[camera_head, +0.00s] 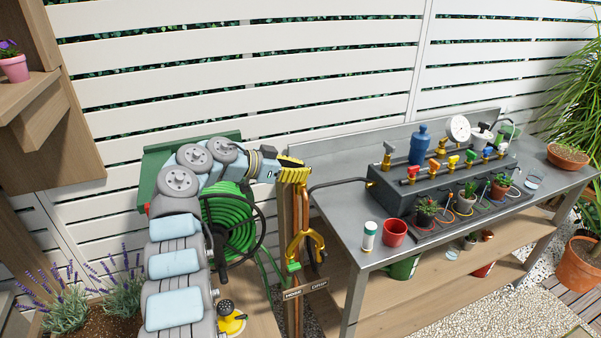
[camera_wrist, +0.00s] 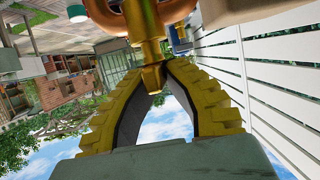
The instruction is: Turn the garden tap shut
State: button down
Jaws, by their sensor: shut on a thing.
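My gripper (camera_head: 294,172) has yellow ribbed fingers and is at the top of the wooden post with copper pipes. In the wrist view my gripper (camera_wrist: 154,72) has its fingertips closed on the narrow end of a brass tap part (camera_wrist: 152,50). I cannot tell the tap's turn angle from this. In the head view the brass tap fitting (camera_head: 305,242) with curved branches shows lower on the post, above a small sign reading HOSE and DRIP (camera_head: 305,289). The part between my fingers is hidden there.
A green hose reel (camera_head: 230,225) stands left of the post, behind my arm. A metal bench (camera_head: 345,215) is close on the right, with a dark manifold box (camera_head: 400,197), a red cup (camera_head: 394,232) and several small potted plants. A black-and-brass pipe runs from the box toward the post.

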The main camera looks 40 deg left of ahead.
jog(key=shift+f+m+g+h+b, duration=0.15)
jog(key=shift+m+g+h+b, duration=0.2)
jog(key=shift+b, duration=0.2)
dwell(0.5)
jog(key=c, duration=1.1)
grip_release()
jog(key=v, duration=1.2)
